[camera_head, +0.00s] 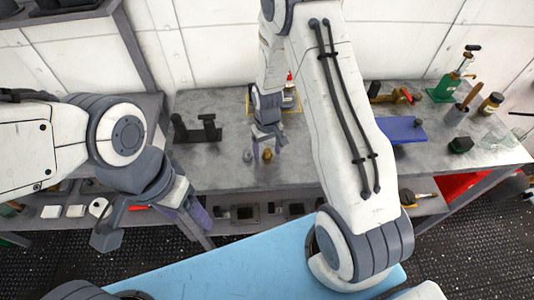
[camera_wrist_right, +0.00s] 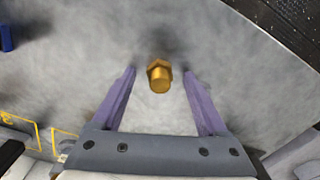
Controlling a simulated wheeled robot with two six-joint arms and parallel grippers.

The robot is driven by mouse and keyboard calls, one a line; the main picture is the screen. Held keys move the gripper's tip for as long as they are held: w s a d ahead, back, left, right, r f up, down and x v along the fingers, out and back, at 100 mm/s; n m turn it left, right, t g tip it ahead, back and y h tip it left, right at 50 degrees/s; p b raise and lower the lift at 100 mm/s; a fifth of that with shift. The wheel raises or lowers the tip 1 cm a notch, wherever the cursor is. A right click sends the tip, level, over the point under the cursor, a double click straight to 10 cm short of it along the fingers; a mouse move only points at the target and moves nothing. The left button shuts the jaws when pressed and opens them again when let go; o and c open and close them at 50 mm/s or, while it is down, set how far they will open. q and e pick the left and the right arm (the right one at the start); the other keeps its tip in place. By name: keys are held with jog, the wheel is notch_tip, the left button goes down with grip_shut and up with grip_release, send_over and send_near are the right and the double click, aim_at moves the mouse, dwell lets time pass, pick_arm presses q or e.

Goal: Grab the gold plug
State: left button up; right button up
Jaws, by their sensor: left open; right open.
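The gold plug (camera_head: 267,155) stands near the front edge of the grey workbench, with a hex collar and a round end. In the right wrist view the gold plug (camera_wrist_right: 159,76) lies between and just beyond the fingertips, not touched by them. My right gripper (camera_head: 268,150) is open above the bench, its purple fingers (camera_wrist_right: 160,80) apart with nothing held. My left gripper (camera_head: 152,228) is open and empty, off to the left in front of the bench.
A small grey part (camera_head: 247,156) stands just left of the plug. A dark bracket (camera_head: 197,130) is further left on the bench (camera_head: 215,172). A blue plate (camera_head: 404,130), a green tool (camera_head: 446,88) and a jar (camera_head: 490,103) stand to the right.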

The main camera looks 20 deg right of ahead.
grip_shut()
